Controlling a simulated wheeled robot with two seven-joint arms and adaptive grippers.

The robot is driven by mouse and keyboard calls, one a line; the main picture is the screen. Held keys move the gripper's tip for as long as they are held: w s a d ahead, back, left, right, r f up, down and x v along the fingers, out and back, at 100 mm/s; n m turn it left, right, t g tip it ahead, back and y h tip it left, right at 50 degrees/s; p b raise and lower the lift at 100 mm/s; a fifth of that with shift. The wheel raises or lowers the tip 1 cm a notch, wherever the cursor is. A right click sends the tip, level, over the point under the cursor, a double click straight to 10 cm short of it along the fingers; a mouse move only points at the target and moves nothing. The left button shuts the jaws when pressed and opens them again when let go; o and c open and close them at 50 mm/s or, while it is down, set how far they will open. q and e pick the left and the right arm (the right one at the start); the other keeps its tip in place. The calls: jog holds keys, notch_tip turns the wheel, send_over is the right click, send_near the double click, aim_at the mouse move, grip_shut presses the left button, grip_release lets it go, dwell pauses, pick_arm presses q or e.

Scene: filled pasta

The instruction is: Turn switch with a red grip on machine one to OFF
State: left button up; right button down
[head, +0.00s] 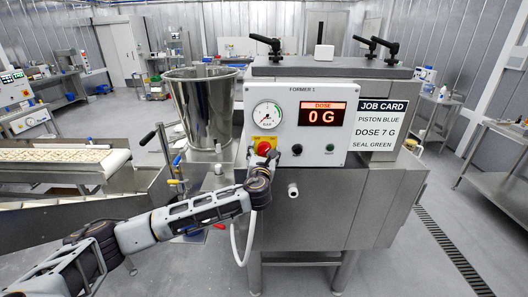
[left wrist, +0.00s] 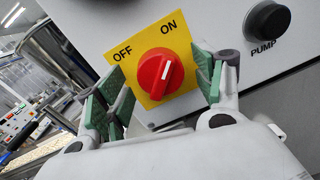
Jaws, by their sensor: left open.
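Machine one (head: 310,215), labelled FORMER 1, stands in front of me with a white control panel (head: 342,108). Its switch with a red grip (head: 263,148) sits on a yellow plate at the panel's lower left. In the left wrist view the red grip (left wrist: 160,74) is large, and its white mark points up right, toward ON rather than OFF. My left gripper (left wrist: 157,84) is open, its green-padded fingers on either side of the grip with visible gaps. In the head view the left gripper (head: 268,158) is at the switch and partly covers it. My right gripper is not in view.
A black PUMP button (left wrist: 268,19) is right of the switch. A pressure gauge (head: 267,115) and a red dose display (head: 323,114) are above. A steel hopper (head: 203,105) stands left, with a job card (head: 380,122) at right.

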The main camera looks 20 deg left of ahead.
pick_arm(q)
jog(key=shift+w, duration=0.15)
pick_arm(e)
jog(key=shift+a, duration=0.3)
pick_arm(q)
jog(key=shift+c, duration=0.2)
jog(key=c, duration=1)
jog(key=shift+o, duration=0.2)
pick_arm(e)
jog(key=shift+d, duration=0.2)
